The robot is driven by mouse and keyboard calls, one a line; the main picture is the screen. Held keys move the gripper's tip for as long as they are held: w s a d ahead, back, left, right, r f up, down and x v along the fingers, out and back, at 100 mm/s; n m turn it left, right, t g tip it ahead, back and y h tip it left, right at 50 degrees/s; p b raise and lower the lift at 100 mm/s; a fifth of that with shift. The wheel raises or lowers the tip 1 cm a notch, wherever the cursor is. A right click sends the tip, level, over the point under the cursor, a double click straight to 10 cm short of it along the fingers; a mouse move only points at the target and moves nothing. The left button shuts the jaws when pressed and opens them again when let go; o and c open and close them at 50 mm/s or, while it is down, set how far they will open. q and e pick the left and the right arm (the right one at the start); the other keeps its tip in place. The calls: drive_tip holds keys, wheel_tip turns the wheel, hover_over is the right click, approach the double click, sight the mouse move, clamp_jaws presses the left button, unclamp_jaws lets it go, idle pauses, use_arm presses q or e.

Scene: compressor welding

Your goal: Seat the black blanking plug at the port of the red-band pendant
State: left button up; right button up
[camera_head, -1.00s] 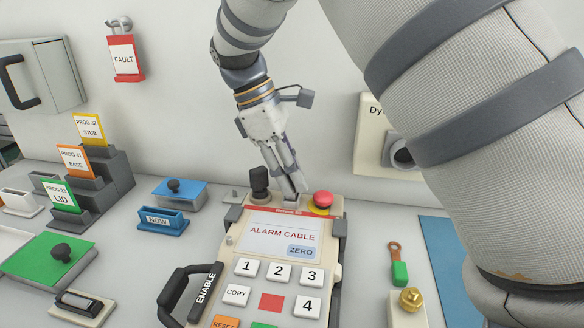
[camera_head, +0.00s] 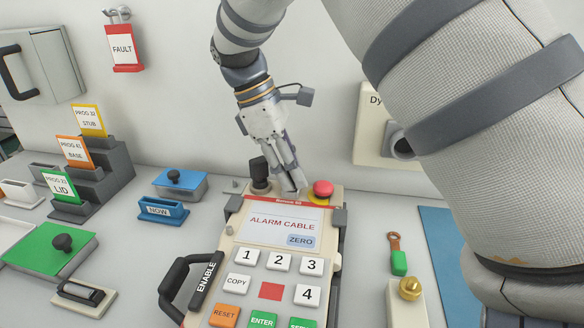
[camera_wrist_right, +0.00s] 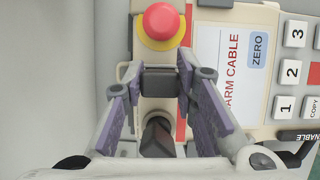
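The red-band pendant (camera_head: 283,220) lies on the bench and its screen reads ALARM CABLE. Its red band also shows in the wrist view (camera_wrist_right: 181,130). My right gripper (camera_head: 291,188) is at the pendant's top end, between a black knob (camera_head: 259,174) and a red button (camera_head: 323,187). In the wrist view its two purple-padded fingers (camera_wrist_right: 161,84) are close on both sides of the dark blanking plug (camera_wrist_right: 160,81) and seem shut on it. The plug is over or in the top-end port; the fingers hide its depth. My left gripper is not in view.
A blue NOW holder (camera_head: 162,210) and a blue-lidded box (camera_head: 180,184) stand left of the pendant. A green-tipped tool (camera_head: 398,262) and a brass-knobbed block (camera_head: 410,288) lie to the right. A wall unit (camera_head: 380,130) is behind. My arm covers the right side.

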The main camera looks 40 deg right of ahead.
drive_tip(key=o, duration=0.4)
drive_tip(key=v, duration=1.2)
drive_tip(key=shift+f, duration=0.1)
